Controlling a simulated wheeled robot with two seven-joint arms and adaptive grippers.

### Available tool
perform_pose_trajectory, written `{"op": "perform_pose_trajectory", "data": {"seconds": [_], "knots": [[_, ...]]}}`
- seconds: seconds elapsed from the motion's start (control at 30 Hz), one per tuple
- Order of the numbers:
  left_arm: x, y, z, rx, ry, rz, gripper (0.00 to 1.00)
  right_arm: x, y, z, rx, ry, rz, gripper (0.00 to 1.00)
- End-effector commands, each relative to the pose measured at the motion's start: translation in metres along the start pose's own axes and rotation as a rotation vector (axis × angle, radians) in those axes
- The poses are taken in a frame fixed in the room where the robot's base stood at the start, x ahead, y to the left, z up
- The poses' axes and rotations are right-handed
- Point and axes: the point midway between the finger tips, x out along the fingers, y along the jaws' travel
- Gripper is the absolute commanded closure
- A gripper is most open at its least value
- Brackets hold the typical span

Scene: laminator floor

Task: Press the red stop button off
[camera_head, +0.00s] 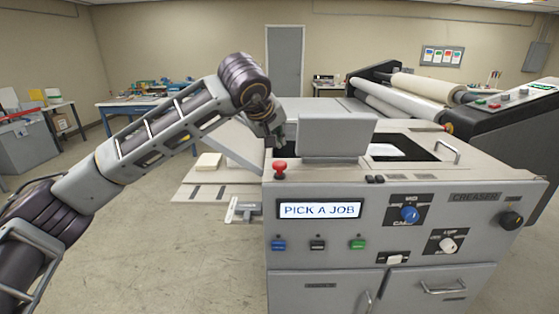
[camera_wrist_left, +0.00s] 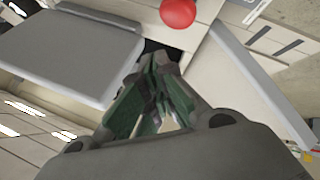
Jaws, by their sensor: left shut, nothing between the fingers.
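The red stop button (camera_head: 280,168) is a red mushroom knob at the top left front corner of the grey creaser machine (camera_head: 375,185). It also shows in the left wrist view (camera_wrist_left: 178,12) at the top edge, beyond the fingertips. My left gripper (camera_head: 276,143) is above and just behind the button, apart from it, its fingers partly hidden by the wrist in the head view. In the left wrist view its dark green fingers (camera_wrist_left: 152,75) are closed together with nothing held. My right gripper is not in view.
A grey raised cover (camera_head: 337,135) stands right of the left gripper, close to it. The display (camera_head: 319,210) reads PICK A JOB. Blue, black and green buttons sit below it. A side tray (camera_head: 225,190) extends left. Laminator rollers (camera_head: 420,90) stand behind right. The left floor is free.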

Motion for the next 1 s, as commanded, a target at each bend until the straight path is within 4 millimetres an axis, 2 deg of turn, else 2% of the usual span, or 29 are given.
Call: {"op": "perform_pose_trajectory", "data": {"seconds": [0.23, 0.67, 0.87, 1.0], "knots": [[-0.010, 0.008, -0.008, 0.000, 0.001, 0.000, 1.00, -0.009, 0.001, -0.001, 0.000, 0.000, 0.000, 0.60], [-0.011, 0.009, -0.007, -0.001, -0.002, 0.001, 1.00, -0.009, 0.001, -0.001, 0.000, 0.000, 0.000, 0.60], [-0.005, 0.015, 0.010, -0.023, -0.057, 0.044, 1.00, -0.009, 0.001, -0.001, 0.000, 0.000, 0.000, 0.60], [0.003, 0.026, 0.040, -0.074, -0.156, 0.121, 1.00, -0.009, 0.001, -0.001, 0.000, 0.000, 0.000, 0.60]]}}
